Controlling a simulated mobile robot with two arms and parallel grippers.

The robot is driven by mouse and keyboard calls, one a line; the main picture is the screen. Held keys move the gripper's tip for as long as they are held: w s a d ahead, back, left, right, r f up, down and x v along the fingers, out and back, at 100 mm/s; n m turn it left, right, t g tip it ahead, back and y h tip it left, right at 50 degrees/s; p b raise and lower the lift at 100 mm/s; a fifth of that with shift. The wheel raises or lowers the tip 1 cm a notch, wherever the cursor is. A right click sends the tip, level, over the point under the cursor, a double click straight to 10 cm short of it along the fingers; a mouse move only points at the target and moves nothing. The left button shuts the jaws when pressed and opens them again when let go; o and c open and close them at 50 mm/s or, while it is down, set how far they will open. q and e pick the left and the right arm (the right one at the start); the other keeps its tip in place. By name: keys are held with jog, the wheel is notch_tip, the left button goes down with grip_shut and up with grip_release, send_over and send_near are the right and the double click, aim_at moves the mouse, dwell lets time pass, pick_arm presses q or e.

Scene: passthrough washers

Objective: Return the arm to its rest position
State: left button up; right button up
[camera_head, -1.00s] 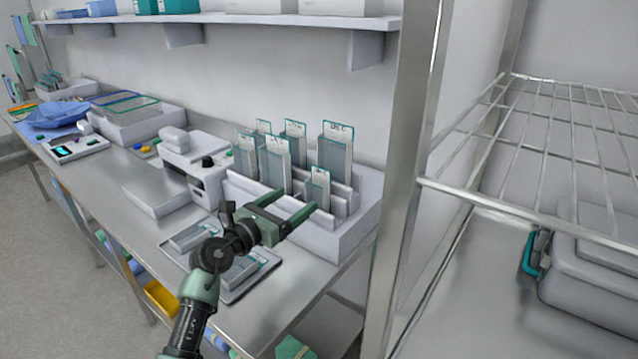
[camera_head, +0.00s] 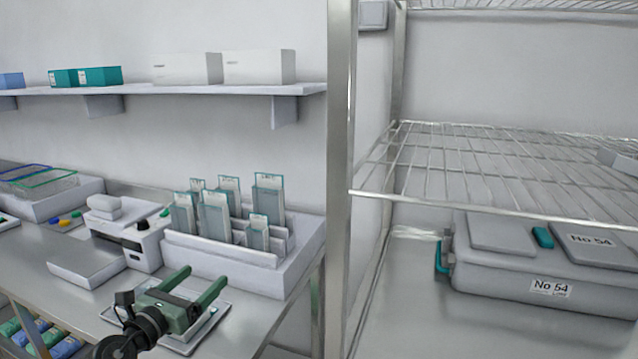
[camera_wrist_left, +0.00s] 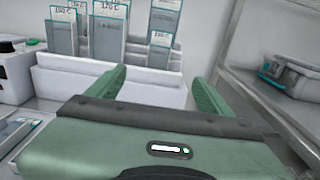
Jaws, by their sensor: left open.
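My left gripper (camera_head: 196,284) is open and empty, held above the bench in front of a white rack. Its two green fingers point toward the rack and also show in the left wrist view (camera_wrist_left: 160,82), with nothing between them. The white rack (camera_head: 222,262) holds several grey pouches with clear teal-edged tops, such as the tall one (camera_head: 268,200) and the short one at the front (camera_head: 259,232). The fingers look apart from the rack and pouches. My right gripper is not in view.
A tray (camera_head: 212,322) lies on the bench, partly hidden by my gripper. A white device (camera_head: 128,240) stands left of the rack. A metal post (camera_head: 340,180) separates the bench from a wire shelf (camera_head: 480,170). A grey case labelled No 54 (camera_head: 540,265) sits below that shelf.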

pick_arm(q)
jog(key=s+a+r+n+t+y, duration=0.2)
jog(key=s+n+t+y, duration=0.15)
jog(key=n, duration=0.45)
jog(key=s+a+r+n+t+y, duration=0.25)
jog(key=s+n+y, duration=0.2)
jog(key=n, duration=0.35)
jog(key=s+a+f+n+g+y, duration=0.4)
jog(key=s+f+n+g+y, duration=0.4)
jog(key=n, duration=0.6)
jog(key=s+d+f+n+g+h, duration=0.4)
jog(key=s+f+n+g+h, duration=0.15)
jog(key=s+f, duration=0.8)
jog(key=s+d+f+n+g+h, duration=0.3)
jog(key=s+d+f+g+h, duration=0.3)
jog(key=s+d, duration=0.55)
notch_tip(320, 180, down, 25)
jog(key=s+a+g+y, duration=0.1)
jog(key=s+y, duration=0.1)
jog(key=s+a+f, duration=0.1)
jog(key=s+f, duration=0.8)
jog(key=s+a+f+g, duration=0.1)
jog(key=s+a+f, duration=0.1)
jog(key=s+f, duration=0.6)
jog(key=shift+s+a+f+m, duration=0.25)
jog(key=shift+s+f+m, duration=0.15)
jog(key=shift+f, duration=0.35)
